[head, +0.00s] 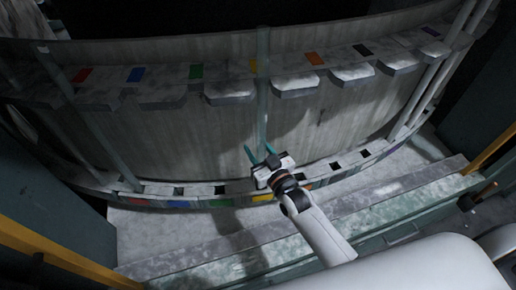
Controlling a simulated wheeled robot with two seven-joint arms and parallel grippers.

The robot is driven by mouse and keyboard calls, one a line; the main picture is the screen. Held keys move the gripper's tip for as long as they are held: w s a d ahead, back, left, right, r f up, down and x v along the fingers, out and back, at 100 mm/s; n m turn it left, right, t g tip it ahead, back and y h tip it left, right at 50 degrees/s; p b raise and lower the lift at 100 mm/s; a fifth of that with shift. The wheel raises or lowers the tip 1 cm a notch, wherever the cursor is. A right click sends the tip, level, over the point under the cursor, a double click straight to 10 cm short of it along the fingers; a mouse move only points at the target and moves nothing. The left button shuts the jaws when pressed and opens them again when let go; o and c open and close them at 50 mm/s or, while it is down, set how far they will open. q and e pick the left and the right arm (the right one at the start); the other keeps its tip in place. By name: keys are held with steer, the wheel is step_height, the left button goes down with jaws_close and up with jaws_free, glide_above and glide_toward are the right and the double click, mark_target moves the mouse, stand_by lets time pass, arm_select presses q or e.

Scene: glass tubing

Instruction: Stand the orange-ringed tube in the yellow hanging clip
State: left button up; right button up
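A tall, pale glass tube (263,95) stands upright in front of the curved wall. Its upper part crosses the shelf beside the yellow-marked clip (252,66); I cannot tell whether it is seated there. No orange ring can be made out on it. My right gripper (259,151) points up at the tube's lower end. Its teal fingers are apart, with a visible gap between the left finger and the tube. The tube's bottom end is hidden by the gripper. My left gripper is not in view.
The upper shelf (229,88) carries red, blue, green, orange and black marks. A lower rail (200,190) has dark square holes and coloured marks. Slanted tubes or posts stand at left (103,138) and right (432,92). Pale steps (385,190) lie in front.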

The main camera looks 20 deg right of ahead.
steer(key=shift+o, duration=0.2)
steer(key=shift+s, duration=0.1)
steer(key=shift+s+d+f, duration=0.1)
steer(key=shift+s, duration=0.2)
steer(key=b+v, duration=0.2)
steer(key=v, duration=0.9)
steer(key=shift+s+d, duration=0.1)
steer(key=shift+s, duration=0.1)
